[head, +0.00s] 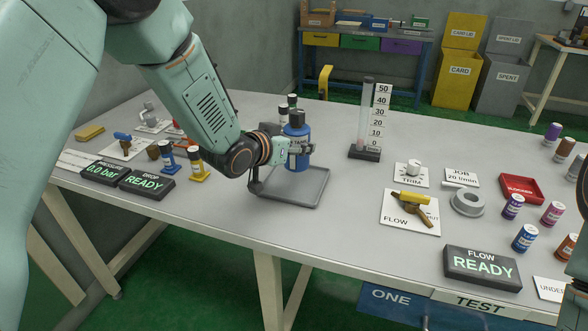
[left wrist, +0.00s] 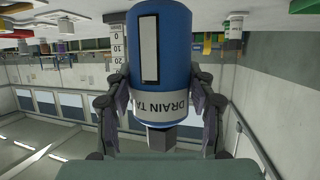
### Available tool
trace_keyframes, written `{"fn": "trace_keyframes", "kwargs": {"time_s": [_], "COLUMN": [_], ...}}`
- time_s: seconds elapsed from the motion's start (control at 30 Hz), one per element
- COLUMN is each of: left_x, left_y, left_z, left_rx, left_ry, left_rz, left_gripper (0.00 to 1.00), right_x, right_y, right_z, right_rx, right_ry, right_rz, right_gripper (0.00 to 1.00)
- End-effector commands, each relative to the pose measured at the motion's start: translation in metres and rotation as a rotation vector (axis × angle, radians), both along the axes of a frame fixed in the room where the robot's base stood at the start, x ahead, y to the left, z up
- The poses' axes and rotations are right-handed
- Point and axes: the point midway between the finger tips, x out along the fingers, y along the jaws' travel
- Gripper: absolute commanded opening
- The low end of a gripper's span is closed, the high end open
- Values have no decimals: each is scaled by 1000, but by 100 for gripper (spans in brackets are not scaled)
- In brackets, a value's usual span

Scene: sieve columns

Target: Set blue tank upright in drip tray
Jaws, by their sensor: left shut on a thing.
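The blue tank (head: 296,152) is a cylinder with a dark cap and a pale label. My left gripper (head: 303,150) is shut on it from the left. In the head view the tank is upright, at the back part of the grey drip tray (head: 312,198). I cannot tell whether its base touches the tray. In the left wrist view the blue tank (left wrist: 160,60) shows upside down between the two fingers of my left gripper (left wrist: 160,105), with "DRAIN TA" readable on its label. My right gripper is not in view.
Small dark-capped bottles (head: 284,115) stand just behind the tank. A clear measuring tube (head: 365,118) with a scale stands to the right. READY displays (head: 482,266) sit near the front edge. The table between the tray and the FLOW valve card (head: 410,215) is clear.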

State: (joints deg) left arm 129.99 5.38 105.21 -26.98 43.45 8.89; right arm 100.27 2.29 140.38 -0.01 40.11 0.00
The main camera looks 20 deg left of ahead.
Motion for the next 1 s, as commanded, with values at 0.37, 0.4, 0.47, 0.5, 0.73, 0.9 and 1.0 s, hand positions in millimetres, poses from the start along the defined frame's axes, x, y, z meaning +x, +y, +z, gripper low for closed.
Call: {"fn": "trace_keyframes", "kwargs": {"time_s": [0.37,0.4,0.47,0.5,0.73,0.9,1.0], "left_x": [1,1,1,1,1,0,0], "left_y": [3,3,3,2,2,2,2], "left_z": [-36,-42,-48,-49,-48,-52,-52], "left_rx": [-2,-2,-1,-1,-1,0,0], "left_ry": [-4,-4,-5,-6,-7,-2,-2], "left_rz": [1,1,1,1,1,1,1], "left_gripper": [5,5,5,5,5,59,68], "right_x": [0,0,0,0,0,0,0], "right_y": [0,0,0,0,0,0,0], "right_z": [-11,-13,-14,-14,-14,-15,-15], "right_rx": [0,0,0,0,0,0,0], "right_ry": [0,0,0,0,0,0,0], "right_rz": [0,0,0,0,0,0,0], "right_gripper": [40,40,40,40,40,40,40]}}
